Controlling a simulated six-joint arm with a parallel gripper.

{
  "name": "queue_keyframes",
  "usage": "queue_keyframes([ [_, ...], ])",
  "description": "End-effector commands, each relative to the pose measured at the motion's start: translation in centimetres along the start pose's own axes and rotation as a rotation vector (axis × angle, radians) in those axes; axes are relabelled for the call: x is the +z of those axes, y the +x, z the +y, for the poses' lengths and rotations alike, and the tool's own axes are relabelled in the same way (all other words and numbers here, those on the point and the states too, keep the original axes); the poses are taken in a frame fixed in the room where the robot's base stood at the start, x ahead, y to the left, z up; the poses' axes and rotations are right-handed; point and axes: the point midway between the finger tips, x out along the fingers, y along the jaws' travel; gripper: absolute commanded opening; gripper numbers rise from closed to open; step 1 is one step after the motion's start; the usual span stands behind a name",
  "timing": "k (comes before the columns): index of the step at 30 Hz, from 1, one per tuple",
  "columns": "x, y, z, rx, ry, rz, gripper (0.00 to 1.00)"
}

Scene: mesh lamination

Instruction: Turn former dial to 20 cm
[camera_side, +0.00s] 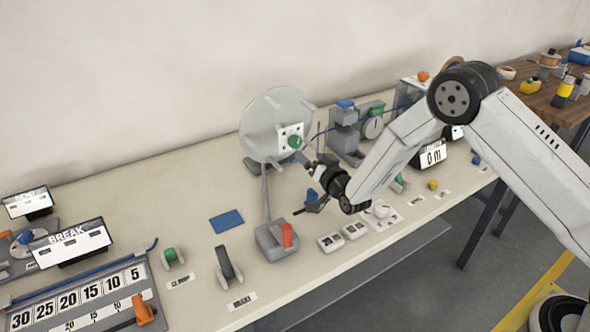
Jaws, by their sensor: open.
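A large pale grey disc (262,118) stands upright on a post at the middle back of the bench. A white plate with a green knob (295,142) sits on its right side. I take the disc for the former, but its dial marks are too small to read. My gripper (308,188) is open and empty, below and right of the green knob and apart from it. A scale strip (78,301) with numbers from 30 to 5, 20 among them, lies front left. An orange slider (143,309) sits at its right end.
A display reading 0 m (433,155) and a gauge device (373,126) stand further right. A blue pad (226,221) lies on clear bench at left.

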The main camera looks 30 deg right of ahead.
Motion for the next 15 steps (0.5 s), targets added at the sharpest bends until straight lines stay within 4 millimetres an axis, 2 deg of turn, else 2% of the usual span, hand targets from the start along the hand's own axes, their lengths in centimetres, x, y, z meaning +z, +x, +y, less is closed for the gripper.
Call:
queue_keyframes([
  [5, 0.0, 0.03, 0.0, 0.001, 0.037, -0.001, 0.87],
  [15, -0.01, 0.16, -0.07, 0.007, 0.279, -0.011, 0.87],
])
